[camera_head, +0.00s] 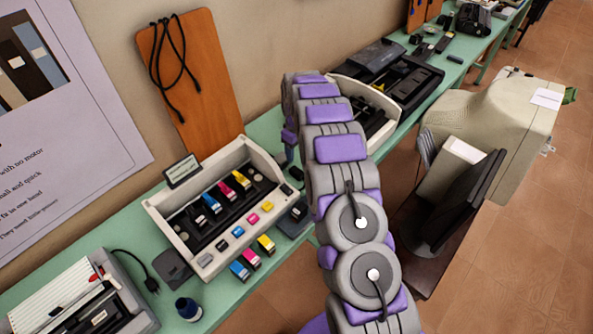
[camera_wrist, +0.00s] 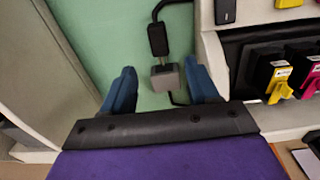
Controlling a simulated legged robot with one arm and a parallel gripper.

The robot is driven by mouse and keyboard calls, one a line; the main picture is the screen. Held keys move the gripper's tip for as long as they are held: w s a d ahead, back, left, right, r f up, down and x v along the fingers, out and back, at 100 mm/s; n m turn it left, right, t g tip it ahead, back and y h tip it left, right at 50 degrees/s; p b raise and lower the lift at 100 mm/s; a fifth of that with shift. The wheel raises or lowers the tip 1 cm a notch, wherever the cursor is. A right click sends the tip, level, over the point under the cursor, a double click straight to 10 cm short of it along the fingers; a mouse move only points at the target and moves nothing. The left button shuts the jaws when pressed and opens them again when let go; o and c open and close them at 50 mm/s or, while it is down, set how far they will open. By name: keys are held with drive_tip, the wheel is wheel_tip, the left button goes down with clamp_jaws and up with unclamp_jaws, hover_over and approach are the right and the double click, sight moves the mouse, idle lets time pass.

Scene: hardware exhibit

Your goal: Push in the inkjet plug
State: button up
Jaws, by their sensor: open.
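The inkjet plug, a black body (camera_wrist: 158,40) on a black cord, lies on the green tabletop in the wrist view. Its lower end faces a small grey block (camera_wrist: 166,78), with a narrow gap and what look like thin prongs between them. I cannot tell how deep they sit. My gripper (camera_wrist: 160,66) is open, its blue fingers to either side of the grey block, with no clear contact. The inkjet printer (camera_wrist: 215,70) stands just right of it; in the head view the printer (camera_head: 158,214) holds coloured cartridges.
Yellow (camera_wrist: 273,80) and magenta cartridges sit close to the right finger. A pale wall-like casing (camera_wrist: 40,70) stands left of the gripper. In the head view, another open printer (camera_head: 385,98) is beyond my arm, and an ink bottle (camera_head: 188,309) stands near the front edge.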

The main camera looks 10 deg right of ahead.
sight(298, 171)
drive_tip(key=f, duration=0.6)
drive_tip(key=f+b, duration=0.1)
drive_tip(key=f, duration=0.3)
drive_tip(key=shift+s+d, duration=0.1)
drive_tip(key=shift+d, duration=0.3)
drive_tip(key=shift+a+f, duration=0.25)
drive_tip(key=shift+f, duration=0.2)
drive_tip(key=shift+d, duration=0.2)
drive_tip(key=c, duration=0.5)
drive_tip(key=shift+a, duration=0.1)
clamp_jaws()
